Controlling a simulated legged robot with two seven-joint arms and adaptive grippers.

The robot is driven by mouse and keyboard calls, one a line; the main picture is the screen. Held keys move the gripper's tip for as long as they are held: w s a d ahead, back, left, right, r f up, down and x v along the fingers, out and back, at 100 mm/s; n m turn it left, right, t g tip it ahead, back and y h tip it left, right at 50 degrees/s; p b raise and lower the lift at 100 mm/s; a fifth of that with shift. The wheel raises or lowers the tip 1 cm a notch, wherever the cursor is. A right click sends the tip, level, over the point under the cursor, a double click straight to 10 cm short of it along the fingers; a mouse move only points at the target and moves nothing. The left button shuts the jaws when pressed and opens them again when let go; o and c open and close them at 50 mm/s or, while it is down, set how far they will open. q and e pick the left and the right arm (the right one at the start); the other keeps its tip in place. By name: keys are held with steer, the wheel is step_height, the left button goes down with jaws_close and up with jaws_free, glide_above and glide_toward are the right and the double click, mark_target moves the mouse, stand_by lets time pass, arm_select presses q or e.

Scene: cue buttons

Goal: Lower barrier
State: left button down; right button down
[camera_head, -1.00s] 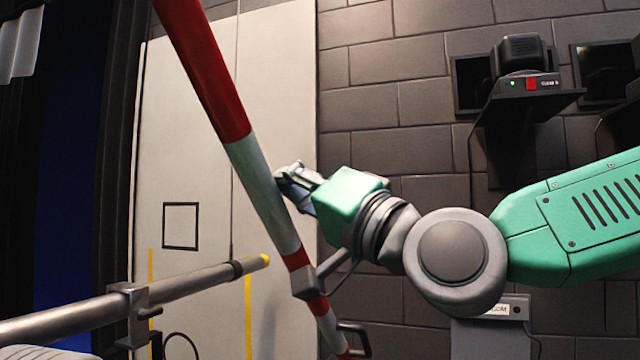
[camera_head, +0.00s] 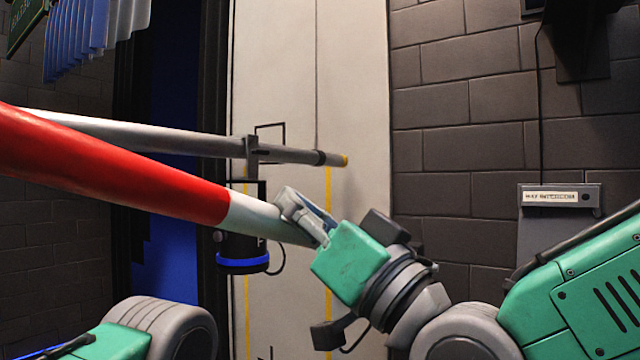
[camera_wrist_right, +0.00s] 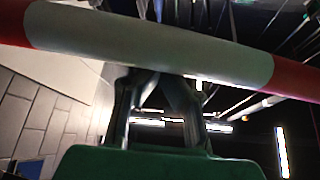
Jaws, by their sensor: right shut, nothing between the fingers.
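The barrier is a red and white striped pole (camera_head: 130,172). In the head view it runs from the left edge to the middle, sloping only gently down to the right. My right gripper (camera_head: 297,208) is at its white section, with the shut fingers lying against or just over the pole; exact contact is hard to tell. In the right wrist view the pole (camera_wrist_right: 150,45) crosses just beyond the shut fingers (camera_wrist_right: 160,82), with nothing between them. My left gripper is out of view; only part of my left arm shows at the lower left.
A grey metal rail (camera_head: 200,142) with a yellow tip runs behind the pole. A black lamp with a blue ring (camera_head: 243,262) hangs below it. A pale panel (camera_head: 355,100) and a dark block wall (camera_head: 460,140) stand behind. A labelled box (camera_head: 558,197) is on the right.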

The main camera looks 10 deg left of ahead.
steer(key=s+f+n+g+b, duration=0.1)
steer(key=f+b, duration=0.3)
steer(key=f, duration=0.3)
steer(key=s+a+f+n+g+y+b, duration=0.1)
steer(key=s+f+n+b, duration=0.1)
steer(key=f+b, duration=0.2)
steer(key=shift+a+f+n, duration=0.25)
steer(key=shift+f+n, duration=0.05)
steer(key=shift+f, duration=1.25)
